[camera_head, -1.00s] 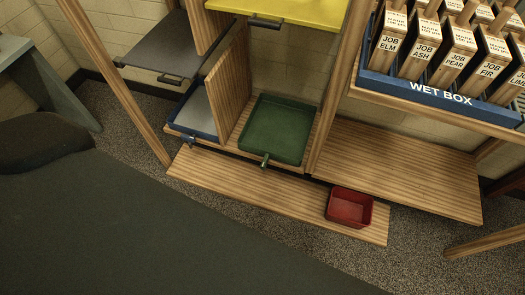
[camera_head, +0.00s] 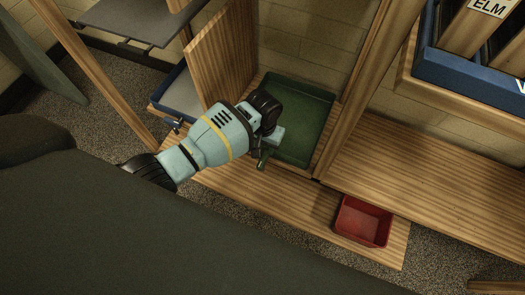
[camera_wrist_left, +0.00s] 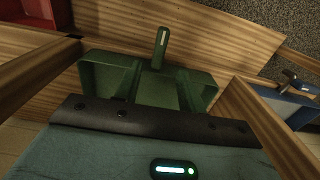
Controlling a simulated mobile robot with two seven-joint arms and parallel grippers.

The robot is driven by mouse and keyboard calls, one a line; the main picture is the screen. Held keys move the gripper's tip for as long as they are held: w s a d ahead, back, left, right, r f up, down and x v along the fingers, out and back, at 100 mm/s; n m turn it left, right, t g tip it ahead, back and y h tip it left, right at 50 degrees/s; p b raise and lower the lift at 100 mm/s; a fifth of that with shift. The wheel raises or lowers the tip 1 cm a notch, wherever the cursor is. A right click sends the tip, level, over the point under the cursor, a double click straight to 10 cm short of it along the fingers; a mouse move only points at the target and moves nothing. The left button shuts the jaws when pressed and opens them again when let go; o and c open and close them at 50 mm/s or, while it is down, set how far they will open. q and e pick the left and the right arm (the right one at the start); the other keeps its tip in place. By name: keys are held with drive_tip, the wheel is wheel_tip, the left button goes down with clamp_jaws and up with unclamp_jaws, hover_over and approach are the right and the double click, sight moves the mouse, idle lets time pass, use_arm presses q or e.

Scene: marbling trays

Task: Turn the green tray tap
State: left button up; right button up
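The green tray (camera_head: 303,122) sits on the low wooden shelf, and it also shows in the wrist view (camera_wrist_left: 110,77). Its green tap (camera_head: 264,158) sticks out from the tray's front edge; in the wrist view the tap (camera_wrist_left: 160,47) stands out clear of the tray wall. My left gripper (camera_head: 272,140) is over the tray's front left corner, close by the tap. I cannot tell whether it touches the tap. Its fingers are not clear in either view, so their opening cannot be told. My right gripper is not in view.
A wooden divider (camera_head: 221,55) separates the green tray from a blue tray (camera_head: 174,88) with its own tap (camera_head: 173,125). A red bin (camera_head: 362,221) stands on the lower plank, right of the tap. A wooden post (camera_head: 372,75) rises right of the green tray.

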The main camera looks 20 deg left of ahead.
sight(263, 159)
use_arm(q)
drive_tip(key=shift+s+f, duration=0.1)
drive_tip(key=shift+f, duration=0.2)
wheel_tip(263, 159, down, 6)
drive_tip(key=b, duration=0.3)
drive_tip(key=shift+f+b, duration=0.3)
drive_tip(key=shift+f, duration=0.15)
drive_tip(key=c, duration=0.8)
clamp_jaws()
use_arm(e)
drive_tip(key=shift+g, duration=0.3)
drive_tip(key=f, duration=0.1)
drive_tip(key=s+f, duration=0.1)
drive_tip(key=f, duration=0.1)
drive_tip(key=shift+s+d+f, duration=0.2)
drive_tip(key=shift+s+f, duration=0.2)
